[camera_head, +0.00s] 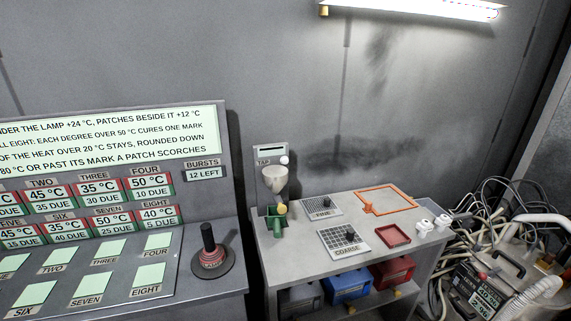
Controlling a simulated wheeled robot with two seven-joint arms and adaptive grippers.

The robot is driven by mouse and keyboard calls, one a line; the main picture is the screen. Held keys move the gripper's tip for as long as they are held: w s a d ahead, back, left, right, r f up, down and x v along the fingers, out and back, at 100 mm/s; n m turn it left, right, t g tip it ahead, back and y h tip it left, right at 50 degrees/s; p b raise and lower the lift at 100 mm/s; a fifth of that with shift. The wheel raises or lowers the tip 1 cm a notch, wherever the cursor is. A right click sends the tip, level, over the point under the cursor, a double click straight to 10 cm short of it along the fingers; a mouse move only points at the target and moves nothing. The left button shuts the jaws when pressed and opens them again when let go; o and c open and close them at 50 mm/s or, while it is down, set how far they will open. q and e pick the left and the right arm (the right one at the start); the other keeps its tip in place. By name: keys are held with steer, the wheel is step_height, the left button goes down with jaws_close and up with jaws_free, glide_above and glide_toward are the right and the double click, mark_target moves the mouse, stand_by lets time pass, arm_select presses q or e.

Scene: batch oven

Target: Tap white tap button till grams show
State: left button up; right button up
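The white tap button (285,160) is a small round knob at the right of a grey panel (256,155) marked TAP, at the back left of the side table. A narrow dark display strip (271,150) sits above the TAP label; I see no legible grams on it. Below the button is a pale funnel-like spout (274,180). Under it stands a green container (276,217) with a yellowish part on it. Neither of my grippers is in view, and nothing touches the button.
The grey side table (289,258) holds two gridded plates marked FINE (321,205) and COARSE (344,241), an orange frame (387,199), a red tray (393,235) and white cups (425,226). Coloured bins (348,286) sit below. A black-handled lever (208,240) stands left; cables lie right.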

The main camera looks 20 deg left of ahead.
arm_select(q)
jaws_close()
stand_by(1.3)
